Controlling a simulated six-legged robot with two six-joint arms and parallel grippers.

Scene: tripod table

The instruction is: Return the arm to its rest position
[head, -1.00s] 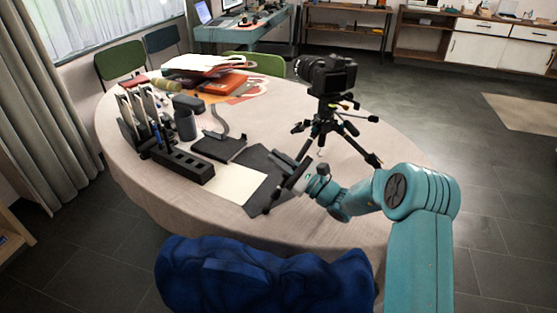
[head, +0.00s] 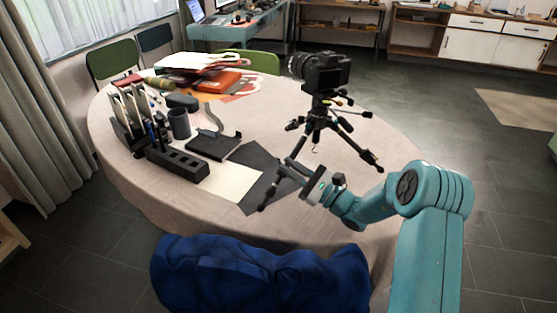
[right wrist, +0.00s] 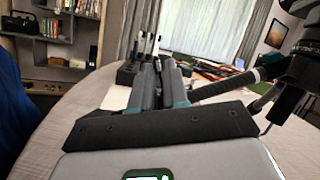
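My right arm, teal, comes in from the lower right in the head view. Its dark gripper (head: 286,163) points up and left over the near side of the round table (head: 150,205). The two fingers lie close together with nothing visible between them; they also show in the right wrist view (right wrist: 160,75). In the right wrist view, part of the tripod (right wrist: 225,86) shows right of the fingers. My left gripper is not in view.
A dark mat (head: 258,160) and pale sheet (head: 228,182) lie beside the gripper. A crumpled blue item (head: 255,275) is at the near edge. Floor (head: 500,190) is clear at right.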

